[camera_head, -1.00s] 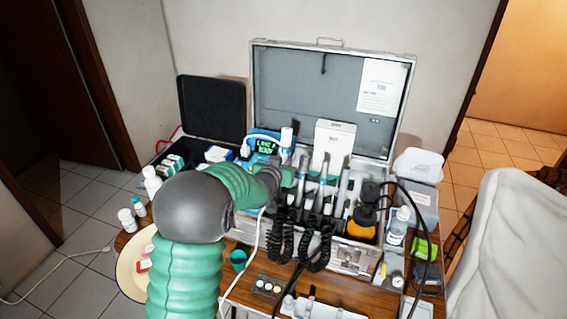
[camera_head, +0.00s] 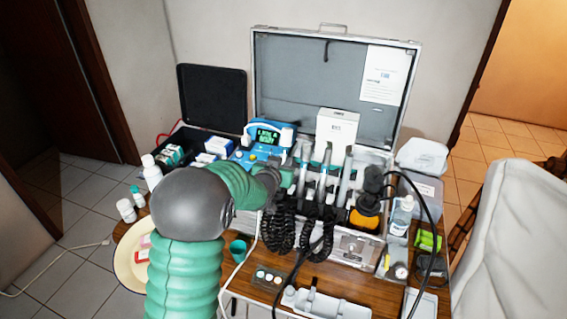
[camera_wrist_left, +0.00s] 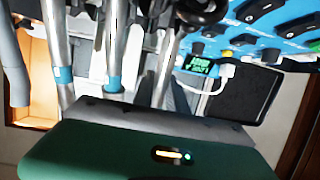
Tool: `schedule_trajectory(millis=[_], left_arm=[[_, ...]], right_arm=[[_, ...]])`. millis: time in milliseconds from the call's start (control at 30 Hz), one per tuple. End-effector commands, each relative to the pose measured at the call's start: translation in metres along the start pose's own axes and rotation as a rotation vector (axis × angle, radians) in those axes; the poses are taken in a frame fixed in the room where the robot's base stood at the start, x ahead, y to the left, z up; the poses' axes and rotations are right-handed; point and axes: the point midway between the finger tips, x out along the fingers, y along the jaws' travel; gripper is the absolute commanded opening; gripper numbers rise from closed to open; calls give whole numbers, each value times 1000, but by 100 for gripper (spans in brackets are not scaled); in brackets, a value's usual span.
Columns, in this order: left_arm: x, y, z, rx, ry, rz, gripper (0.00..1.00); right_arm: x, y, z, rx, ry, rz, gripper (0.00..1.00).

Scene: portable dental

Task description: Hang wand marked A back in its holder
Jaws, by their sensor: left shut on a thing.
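Several slim silver-grey wands with teal bands stand in the open case, among them a middle wand (camera_head: 325,166) and a right wand (camera_head: 346,172). The leftmost wand (camera_head: 304,165) stands just right of my left gripper (camera_head: 274,182). The gripper is shut at the left end of the wand row, apparently on a wand, but its fingertips and most of the held thing are hidden. I cannot read a mark A on any wand. In the left wrist view, banded wand shafts (camera_wrist_left: 115,50) rise beyond my green gripper body. My right gripper is not in view.
The metal case (camera_head: 335,70) stands open on the wooden table (camera_head: 262,291). A blue unit (camera_head: 262,140) with a lit display is left of the wands. Black coiled cords (camera_head: 318,240) hang in front. A bottle (camera_head: 401,216) stands right; a teal cup (camera_head: 238,250) stands near the front.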

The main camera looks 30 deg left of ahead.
Motion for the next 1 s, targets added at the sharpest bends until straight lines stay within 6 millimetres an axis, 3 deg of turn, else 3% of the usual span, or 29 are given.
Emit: schedule_trajectory(millis=[567, 833, 867, 1000], left_arm=[[1, 0, 28, 0, 0, 0, 0], [0, 0, 28, 0, 0, 0, 0], [0, 0, 28, 0, 0, 0, 20], [0, 0, 28, 0, 0, 0, 39]], right_arm=[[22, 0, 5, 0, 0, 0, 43], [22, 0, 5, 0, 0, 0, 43], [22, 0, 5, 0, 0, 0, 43], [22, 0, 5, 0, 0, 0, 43]])
